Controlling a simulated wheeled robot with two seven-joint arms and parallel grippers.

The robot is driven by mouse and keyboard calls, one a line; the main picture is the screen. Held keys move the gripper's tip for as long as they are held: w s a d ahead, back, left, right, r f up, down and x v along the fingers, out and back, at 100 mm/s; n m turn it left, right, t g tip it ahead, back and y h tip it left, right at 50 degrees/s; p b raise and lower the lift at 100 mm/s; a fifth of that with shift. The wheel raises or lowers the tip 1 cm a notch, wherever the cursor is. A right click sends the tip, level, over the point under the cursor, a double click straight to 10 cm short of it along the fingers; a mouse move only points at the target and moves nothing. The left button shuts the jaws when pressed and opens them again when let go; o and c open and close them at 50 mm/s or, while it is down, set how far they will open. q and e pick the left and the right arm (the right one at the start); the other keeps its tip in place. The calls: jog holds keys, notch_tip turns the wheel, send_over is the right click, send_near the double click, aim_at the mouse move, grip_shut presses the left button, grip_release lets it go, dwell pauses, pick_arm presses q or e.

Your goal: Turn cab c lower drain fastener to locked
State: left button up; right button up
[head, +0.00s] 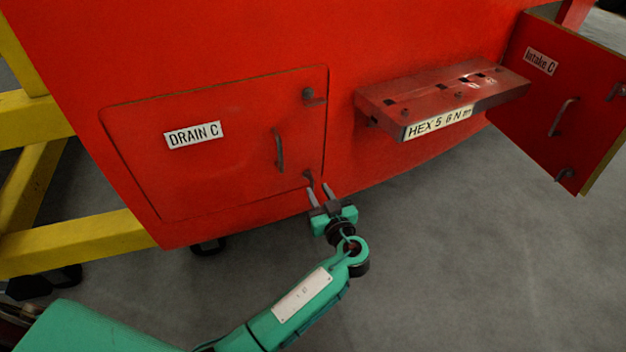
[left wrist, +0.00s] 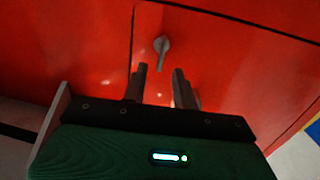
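The red drain C door (head: 230,165) is closed in the red nosecone, with a "DRAIN C" label and a grey pull handle (head: 279,150). Its upper fastener (head: 311,96) sits near the top right corner. Its lower fastener (head: 308,175) is a small dark grey piece near the lower right corner. In the left wrist view the lower fastener (left wrist: 161,46) shows just beyond the fingertips. My left gripper (head: 318,191) is open and empty, its fingertips just below the fastener; contact cannot be told. My right gripper is not in view.
A red shelf labelled "HEX 5 6 N m" (head: 440,120) juts out to the right of the door. The intake C door (head: 560,100) hangs open at the far right. Yellow frame beams (head: 75,243) stand at the left. Grey floor below is clear.

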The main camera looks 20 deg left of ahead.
aim_at(313, 183)
pick_arm(q)
jog(key=x, duration=0.5)
jog(key=shift+a, duration=0.1)
grip_shut()
